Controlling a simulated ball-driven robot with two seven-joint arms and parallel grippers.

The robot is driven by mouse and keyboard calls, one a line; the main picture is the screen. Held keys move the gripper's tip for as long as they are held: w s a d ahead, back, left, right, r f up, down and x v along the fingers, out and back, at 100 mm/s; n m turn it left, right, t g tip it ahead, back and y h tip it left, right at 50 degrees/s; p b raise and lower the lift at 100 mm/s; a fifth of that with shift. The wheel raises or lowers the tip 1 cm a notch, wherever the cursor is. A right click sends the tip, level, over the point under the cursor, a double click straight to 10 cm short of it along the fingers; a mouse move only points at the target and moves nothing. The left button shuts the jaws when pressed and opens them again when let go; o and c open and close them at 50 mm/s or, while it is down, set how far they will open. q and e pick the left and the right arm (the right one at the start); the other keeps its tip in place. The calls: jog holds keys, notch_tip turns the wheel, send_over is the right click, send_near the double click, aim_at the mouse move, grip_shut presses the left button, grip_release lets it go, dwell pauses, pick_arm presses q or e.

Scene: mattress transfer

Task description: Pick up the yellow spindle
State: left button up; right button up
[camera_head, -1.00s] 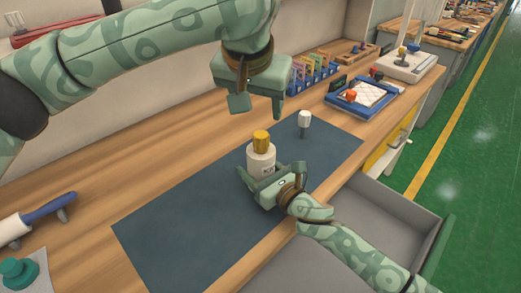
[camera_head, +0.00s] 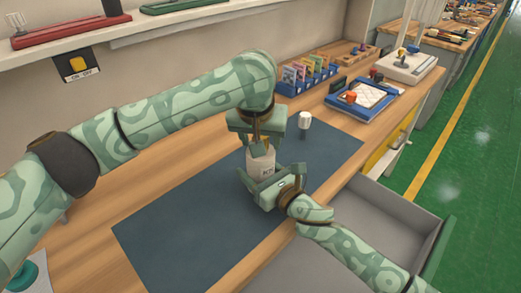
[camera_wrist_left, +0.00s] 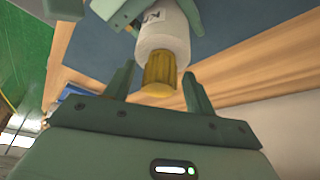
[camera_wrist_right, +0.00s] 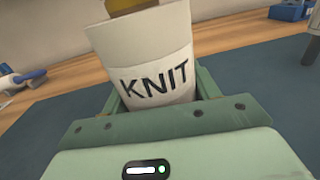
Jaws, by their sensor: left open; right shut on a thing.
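My right gripper (camera_head: 270,176) is shut on the white cylinder, with a finger on each side; the cylinder also fills the right wrist view (camera_wrist_right: 155,75). My left gripper (camera_head: 262,146) is open, pointing down over the spindle. In the left wrist view the spindle stands between its two fingers, with a gap on each side.
A white-topped peg (camera_head: 305,120) stands on the mat just behind the cylinder. A blue rack (camera_head: 305,78) and a blue tray (camera_head: 361,98) lie farther back. An open grey drawer (camera_head: 375,225) juts out at the front right.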

pick_arm(q)
jog(key=c, duration=1.1)
jog(key=shift+c, duration=0.2)
notch_tip(320, 180, up, 10)
jog(key=shift+r, duration=0.1)
pick_arm(e)
jog(key=o, duration=1.3)
